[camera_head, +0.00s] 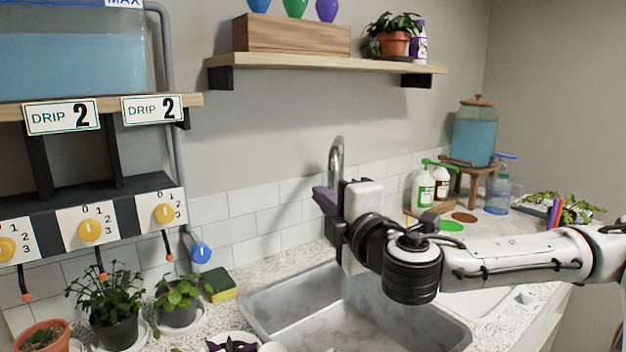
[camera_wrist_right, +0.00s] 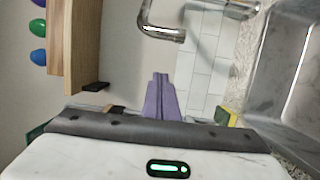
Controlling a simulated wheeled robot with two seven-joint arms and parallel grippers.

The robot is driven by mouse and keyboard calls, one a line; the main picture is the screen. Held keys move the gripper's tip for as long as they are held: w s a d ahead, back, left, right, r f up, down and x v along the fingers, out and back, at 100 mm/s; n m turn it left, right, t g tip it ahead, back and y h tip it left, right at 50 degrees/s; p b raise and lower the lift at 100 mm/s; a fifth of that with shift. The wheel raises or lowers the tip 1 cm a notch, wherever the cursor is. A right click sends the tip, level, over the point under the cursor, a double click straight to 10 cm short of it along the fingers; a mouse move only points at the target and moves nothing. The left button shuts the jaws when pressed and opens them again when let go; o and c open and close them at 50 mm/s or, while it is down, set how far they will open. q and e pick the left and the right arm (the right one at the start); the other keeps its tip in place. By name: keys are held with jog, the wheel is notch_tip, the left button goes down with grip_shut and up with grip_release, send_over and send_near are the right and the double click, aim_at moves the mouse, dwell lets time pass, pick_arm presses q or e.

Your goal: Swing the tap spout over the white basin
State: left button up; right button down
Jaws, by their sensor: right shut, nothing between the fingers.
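The chrome tap (camera_head: 336,158) rises behind the sink in the head view; its lower part is hidden by my right gripper. In the right wrist view the curved chrome spout (camera_wrist_right: 163,32) is at the top centre. My right gripper (camera_head: 325,199) has purple fingers, shut and empty, in front of the tap; the fingers (camera_wrist_right: 160,82) appear just below the spout in the wrist view, with a small gap in the picture. The white basin (camera_head: 482,303) is at the right, partly hidden by my right arm. The grey basin (camera_head: 275,310) is to its left. My left gripper is not in view.
A yellow-green sponge (camera_head: 220,285) lies left of the grey basin. Potted plants (camera_head: 112,300) stand below the drip dials (camera_head: 90,228). Bottles (camera_head: 424,188) and a blue water dispenser (camera_head: 474,135) stand at the back right. A wooden shelf (camera_head: 320,62) hangs above.

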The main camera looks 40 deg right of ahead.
jog(key=p+x, duration=0.4)
jog(key=x, duration=0.6)
jog(key=shift+s+d+b, duration=0.3)
jog(key=shift+s+d, duration=1.2)
jog(key=shift+s, duration=0.05)
jog(key=shift+d, duration=0.1)
